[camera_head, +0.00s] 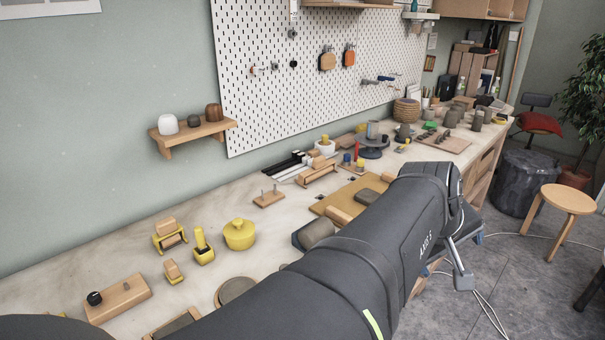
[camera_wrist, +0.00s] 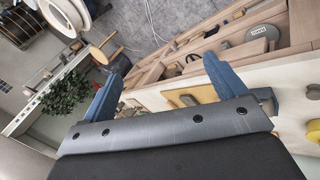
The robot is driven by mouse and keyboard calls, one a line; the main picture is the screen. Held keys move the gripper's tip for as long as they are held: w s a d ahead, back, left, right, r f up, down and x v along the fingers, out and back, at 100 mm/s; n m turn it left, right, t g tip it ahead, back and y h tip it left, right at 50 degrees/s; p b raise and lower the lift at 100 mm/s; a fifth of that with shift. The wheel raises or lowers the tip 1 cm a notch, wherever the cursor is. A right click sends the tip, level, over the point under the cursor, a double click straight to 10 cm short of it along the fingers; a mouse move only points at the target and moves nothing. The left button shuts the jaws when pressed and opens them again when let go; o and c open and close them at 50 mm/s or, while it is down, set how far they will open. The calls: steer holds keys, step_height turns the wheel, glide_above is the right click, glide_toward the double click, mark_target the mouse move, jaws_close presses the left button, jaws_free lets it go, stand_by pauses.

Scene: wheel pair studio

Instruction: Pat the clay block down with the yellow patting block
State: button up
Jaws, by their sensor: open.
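In the head view, a yellow block with an upright yellow handle (camera_head: 203,250) stands on the left part of the bench; it may be the patting block. A grey-green block (camera_head: 367,196), apparently clay, lies on a tan board (camera_head: 378,183) mid-bench. A larger grey-green rounded piece (camera_head: 316,232) lies in front of that board, partly hidden by my arm. My gripper (camera_wrist: 161,67) is open, with two blue fingers apart and nothing between them. It is out by the bench's front edge, away from the yellow block and the board.
A lidded yellow pot (camera_head: 240,236), a yellow stand with a wooden piece (camera_head: 170,237) and a small wood-and-yellow block (camera_head: 173,271) are close to the handled block. A wooden block with a black knob (camera_head: 118,297) lies front left. A stool (camera_head: 566,200) stands on the floor.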

steer(key=w+a+n+y, duration=0.2)
steer(key=w+a+y, duration=0.1)
steer(key=w+a, duration=1.5)
steer(key=w+a+n+y, duration=0.1)
steer(key=w+a+y, duration=0.15)
steer(key=a, duration=2.05)
steer(key=s+a+f+n+g, duration=0.15)
steer(key=s+a, duration=0.25)
steer(key=a, duration=0.8)
steer(key=s+a+f+g, duration=0.1)
steer(key=s+a+f, duration=0.15)
steer(key=a, duration=0.95)
steer(key=s+a+f+n+g, duration=0.1)
steer(key=s+a+f+n, duration=0.15)
steer(key=s+a, duration=1.55)
steer(key=shift+m, duration=0.5)
step_height(320, 180, down, 17)
steer(key=shift+s+d+f, duration=0.15)
steer(key=shift+f, duration=0.05)
